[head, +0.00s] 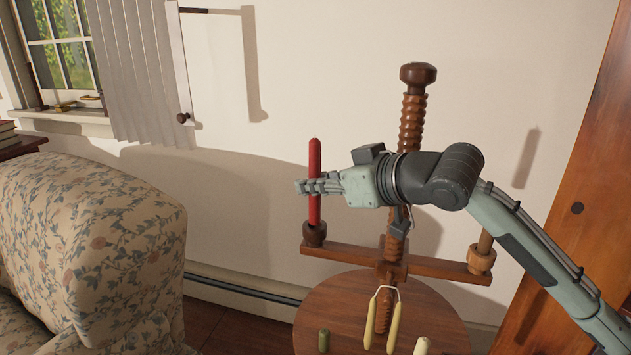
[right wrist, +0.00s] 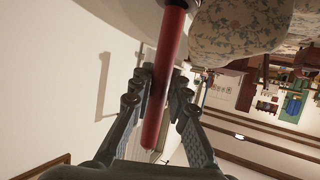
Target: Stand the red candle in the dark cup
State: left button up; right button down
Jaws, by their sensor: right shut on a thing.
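The red candle (head: 315,158) is upright in the head view, with its lower end at the mouth of the dark cup (head: 314,236). I cannot tell whether that end is inside the cup or just above it. The cup is at the left end of the crossbar of a wooden screw stand (head: 345,255). My right gripper (head: 310,186) is shut around the candle's middle, coming from the right. The candle also shows in the right wrist view (right wrist: 164,80), between the two fingers (right wrist: 160,98). My left gripper is not in view.
Another cup (head: 481,261) at the bar's right end holds a tan stick, partly behind my arm. Pale candles (head: 383,315) hang joined by a wick before the stand. Short candle tops show on the round wooden table (head: 330,305). A floral armchair (head: 85,240) stands left.

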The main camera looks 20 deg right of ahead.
aim_at(319, 198)
jog(key=shift+f+b, duration=0.35)
jog(key=shift+f, duration=0.95)
dwell(0.5)
jog(key=c, duration=1.4)
grip_release()
jog(key=shift+s, duration=0.1)
jog(key=v, duration=0.6)
jog(key=shift+s+d+r, duration=0.15)
jog(key=shift+s+r, duration=0.2)
jog(key=shift+s, duration=0.2)
